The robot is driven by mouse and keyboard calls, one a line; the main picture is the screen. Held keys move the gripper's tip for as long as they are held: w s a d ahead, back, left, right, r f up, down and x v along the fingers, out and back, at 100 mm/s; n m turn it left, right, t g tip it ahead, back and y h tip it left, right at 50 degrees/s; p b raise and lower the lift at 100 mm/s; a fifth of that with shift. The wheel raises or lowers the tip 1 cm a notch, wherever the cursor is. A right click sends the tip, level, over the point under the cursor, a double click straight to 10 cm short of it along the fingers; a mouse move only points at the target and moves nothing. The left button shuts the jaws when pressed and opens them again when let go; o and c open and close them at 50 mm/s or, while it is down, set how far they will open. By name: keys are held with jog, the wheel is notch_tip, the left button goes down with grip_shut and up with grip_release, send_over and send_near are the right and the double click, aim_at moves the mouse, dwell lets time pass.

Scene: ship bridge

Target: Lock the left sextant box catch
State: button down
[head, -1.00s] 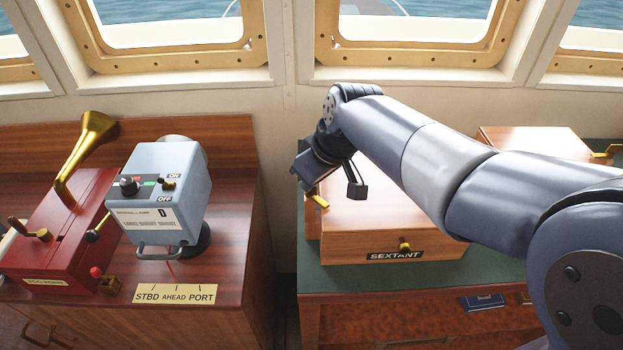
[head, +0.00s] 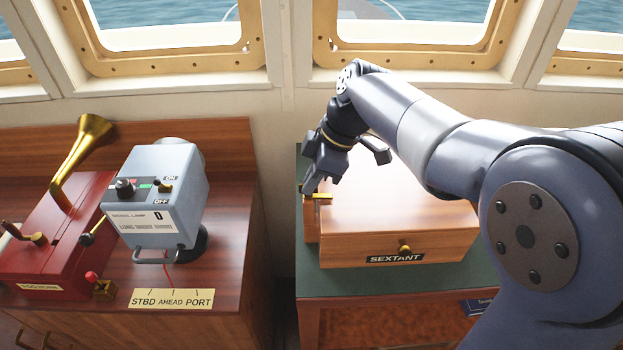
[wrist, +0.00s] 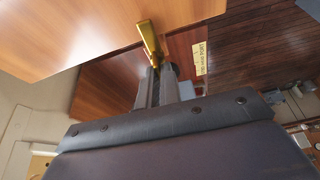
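The wooden sextant box (head: 400,247) sits on the green-topped cabinet, its front labelled SEXTANT. Its left catch (head: 319,197) is a small brass lever on the box's left side. In the wrist view the brass catch (wrist: 149,38) lies directly ahead of my fingertips. My gripper (head: 308,188) points down at the catch from above and behind. In the wrist view my gripper's fingers (wrist: 160,72) are close together, with their tips at the catch's near end. I cannot tell whether they touch or pinch it. A front brass catch (head: 404,249) sits above the label.
A grey signal lamp box (head: 165,205) and a red fog horn box (head: 55,245) with a brass horn (head: 83,150) stand on the left console. A gap separates the consoles. Green cabinet top (head: 385,280) is clear in front of the box. Windows are behind.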

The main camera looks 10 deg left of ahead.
jog(key=shift+n, duration=0.4)
jog(key=c, duration=1.6)
grip_release()
jog(key=v, duration=1)
jog(key=shift+w+r, duration=0.2)
jog(key=shift+r, duration=0.2)
jog(key=x, duration=1)
jog(key=shift+s+f, duration=0.15)
jog(key=shift+f, duration=0.3)
